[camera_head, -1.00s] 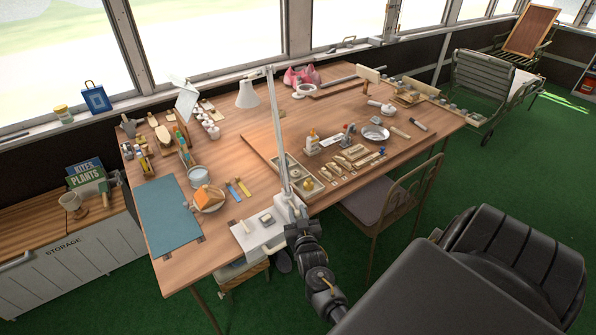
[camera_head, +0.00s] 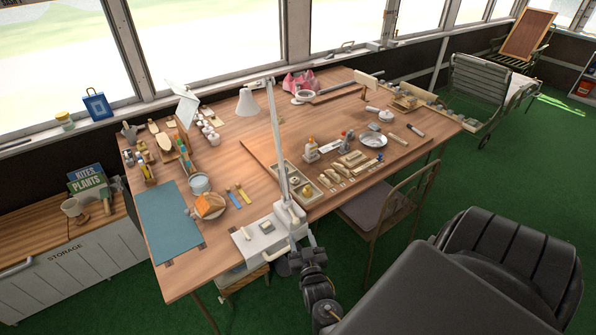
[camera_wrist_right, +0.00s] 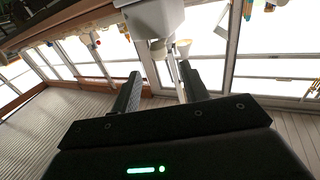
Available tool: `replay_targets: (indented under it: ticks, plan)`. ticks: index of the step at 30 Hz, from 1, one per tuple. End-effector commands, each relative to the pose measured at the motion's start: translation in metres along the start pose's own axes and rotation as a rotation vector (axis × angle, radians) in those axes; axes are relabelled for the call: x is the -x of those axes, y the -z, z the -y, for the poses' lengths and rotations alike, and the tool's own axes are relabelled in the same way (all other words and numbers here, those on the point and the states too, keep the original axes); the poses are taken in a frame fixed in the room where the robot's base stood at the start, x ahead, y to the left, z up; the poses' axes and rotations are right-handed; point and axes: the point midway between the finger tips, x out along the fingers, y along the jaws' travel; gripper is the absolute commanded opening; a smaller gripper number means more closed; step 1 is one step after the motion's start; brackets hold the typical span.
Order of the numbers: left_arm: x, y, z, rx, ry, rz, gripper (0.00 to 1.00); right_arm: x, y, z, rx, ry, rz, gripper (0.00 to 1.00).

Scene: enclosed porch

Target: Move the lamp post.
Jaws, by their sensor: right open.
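A white desk lamp with a tall slim post (camera_head: 280,145) stands at the front edge of the wooden worktable (camera_head: 240,150). Its shade (camera_head: 249,101) hangs to the left of the post's top, and its base (camera_head: 290,216) is at the table edge. My right gripper (camera_head: 308,252) is just below and in front of that base. In the right wrist view the fingers of my right gripper (camera_wrist_right: 162,88) are apart, with a white block (camera_wrist_right: 152,18) beyond their tips. I cannot tell whether they touch the lamp. My left gripper is out of view.
A white box (camera_head: 262,238) sits at the table's front edge, left of the lamp base. A blue mat (camera_head: 168,222), a bowl (camera_head: 208,207) and a board with small tools (camera_head: 330,170) lie nearby. A chair (camera_head: 385,205) stands to the right of my right arm.

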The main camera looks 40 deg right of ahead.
Motion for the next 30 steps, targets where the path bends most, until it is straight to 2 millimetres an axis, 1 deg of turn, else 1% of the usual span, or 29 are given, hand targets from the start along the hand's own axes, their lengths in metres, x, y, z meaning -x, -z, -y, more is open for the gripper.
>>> replay_targets:
  ticks: [1, 3, 7, 11, 26, 28, 29, 30]
  plan:
    - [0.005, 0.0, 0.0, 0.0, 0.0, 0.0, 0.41, 0.009, 0.002, 0.0, 0.0, 0.0, 0.002, 0.45]
    - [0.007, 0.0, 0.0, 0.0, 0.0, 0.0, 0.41, 0.018, 0.001, 0.001, -0.001, 0.001, 0.002, 0.45]
    - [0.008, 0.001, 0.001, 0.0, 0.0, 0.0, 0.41, 0.027, 0.001, 0.001, -0.001, 0.001, -0.001, 0.45]
    - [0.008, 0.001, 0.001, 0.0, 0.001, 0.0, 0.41, 0.029, 0.0, 0.001, 0.0, 0.001, -0.001, 0.45]
    - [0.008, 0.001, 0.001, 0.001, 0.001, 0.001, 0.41, 0.029, -0.001, 0.001, -0.001, 0.0, 0.001, 0.45]
    - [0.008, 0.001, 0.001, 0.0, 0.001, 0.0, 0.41, 0.029, -0.005, 0.001, -0.004, 0.004, 0.024, 0.45]
    - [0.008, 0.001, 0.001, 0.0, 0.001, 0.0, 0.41, 0.03, -0.011, 0.003, -0.006, 0.008, 0.047, 0.45]
    - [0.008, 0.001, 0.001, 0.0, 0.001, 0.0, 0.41, 0.033, -0.023, 0.005, -0.007, 0.018, 0.087, 0.45]
